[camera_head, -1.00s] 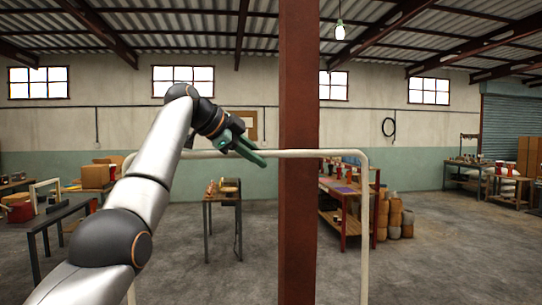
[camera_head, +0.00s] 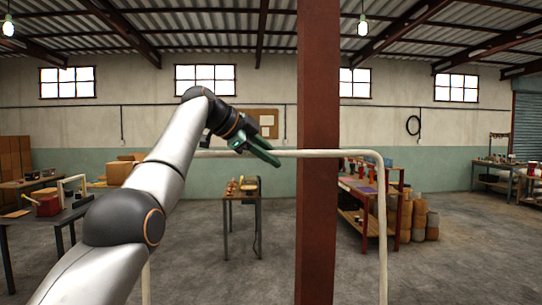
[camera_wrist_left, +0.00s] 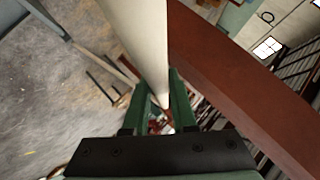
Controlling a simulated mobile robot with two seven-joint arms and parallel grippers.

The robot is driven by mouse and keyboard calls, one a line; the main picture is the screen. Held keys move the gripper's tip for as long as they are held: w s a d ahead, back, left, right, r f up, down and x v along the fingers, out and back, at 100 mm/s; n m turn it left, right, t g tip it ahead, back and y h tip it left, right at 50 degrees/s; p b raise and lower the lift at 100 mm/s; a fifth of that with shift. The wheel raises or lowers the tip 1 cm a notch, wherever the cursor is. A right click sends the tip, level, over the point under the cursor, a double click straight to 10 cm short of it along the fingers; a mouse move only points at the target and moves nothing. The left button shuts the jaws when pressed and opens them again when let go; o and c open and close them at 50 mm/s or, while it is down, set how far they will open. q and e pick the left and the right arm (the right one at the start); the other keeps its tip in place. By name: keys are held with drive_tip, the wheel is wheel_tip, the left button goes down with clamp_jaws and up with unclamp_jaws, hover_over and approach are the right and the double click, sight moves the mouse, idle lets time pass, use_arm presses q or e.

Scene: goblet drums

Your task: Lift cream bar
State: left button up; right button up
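The cream bar (camera_head: 340,153) is the level top of a cream tube frame with rounded corners and upright legs. My left gripper (camera_head: 272,155) has green fingers and sits at the bar, left of the red post. In the left wrist view the cream bar (camera_wrist_left: 140,40) runs down the picture and passes between the two green fingers of my left gripper (camera_wrist_left: 160,95). The fingers lie close along both sides of it. I cannot tell whether they press on it. My left arm hides the frame's left corner. My right gripper is not in view.
A red steel post (camera_head: 317,200) stands close by the bar and also shows in the wrist view (camera_wrist_left: 235,80). A small table (camera_head: 242,196), a red shelf unit (camera_head: 365,208) and stacked drums (camera_head: 420,215) stand behind. Open concrete floor (camera_head: 470,250) lies to the right.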

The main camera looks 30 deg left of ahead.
use_arm(q)
drive_tip(key=o, duration=0.4)
drive_tip(key=shift+w, duration=0.2)
drive_tip(key=shift+s, duration=0.1)
drive_tip(key=shift+s+a, duration=0.15)
drive_tip(key=b+v, duration=0.1)
drive_tip(key=v, duration=1.1)
drive_tip(key=shift+s+r+b, duration=0.1)
drive_tip(key=shift+r+b, duration=0.05)
drive_tip(key=shift+b, duration=0.25)
